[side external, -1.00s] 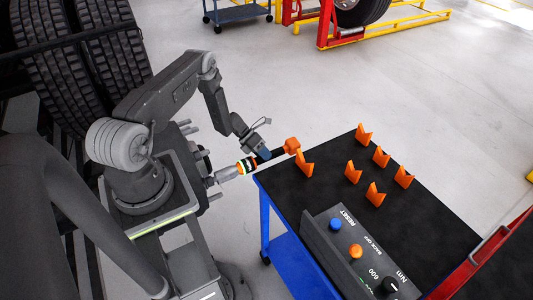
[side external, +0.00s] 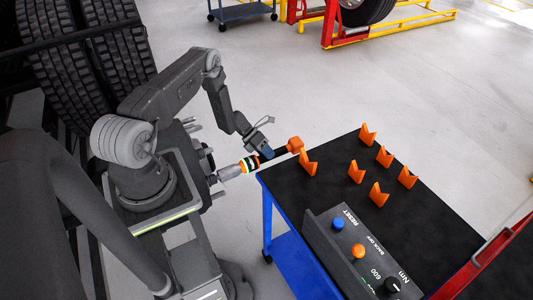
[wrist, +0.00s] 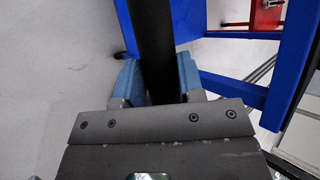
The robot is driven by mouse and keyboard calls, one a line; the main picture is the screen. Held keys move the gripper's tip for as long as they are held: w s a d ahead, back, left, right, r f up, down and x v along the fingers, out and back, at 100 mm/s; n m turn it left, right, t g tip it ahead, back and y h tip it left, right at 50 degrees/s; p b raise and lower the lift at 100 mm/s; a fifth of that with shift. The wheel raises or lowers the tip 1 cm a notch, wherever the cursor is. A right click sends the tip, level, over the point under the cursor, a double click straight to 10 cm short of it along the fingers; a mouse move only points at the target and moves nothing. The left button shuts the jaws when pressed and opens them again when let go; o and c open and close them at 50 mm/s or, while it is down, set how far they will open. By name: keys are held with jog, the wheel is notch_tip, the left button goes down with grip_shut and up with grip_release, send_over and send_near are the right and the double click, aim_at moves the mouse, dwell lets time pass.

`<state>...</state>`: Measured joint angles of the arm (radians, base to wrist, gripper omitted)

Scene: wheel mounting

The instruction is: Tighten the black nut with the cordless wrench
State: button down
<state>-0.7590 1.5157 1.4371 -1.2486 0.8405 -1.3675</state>
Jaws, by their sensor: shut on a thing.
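My gripper (side external: 267,152) is shut on the dark body, near the orange end. In the wrist view the dark body (wrist: 156,40) runs between the blue fingers of my gripper (wrist: 158,78). I cannot make out the black nut. The nose tip is close to a stud, but I cannot tell whether it touches.
A blue cart with a black top (side external: 330,185) stands right of the wrench, its corner near the orange end. It bears several orange holders (side external: 379,195) and a control box (side external: 345,245) with knobs. Large tires (side external: 110,45) stand back left.

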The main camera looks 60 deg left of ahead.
aim_at(256, 157)
jog(key=shift+s, duration=1.7)
dwell(0.3)
dwell(0.3)
jog(key=c, duration=1.3)
grip_release()
grip_shut()
jog(key=shift+s, duration=0.65)
dwell(1.3)
jog(key=shift+w, duration=2.05)
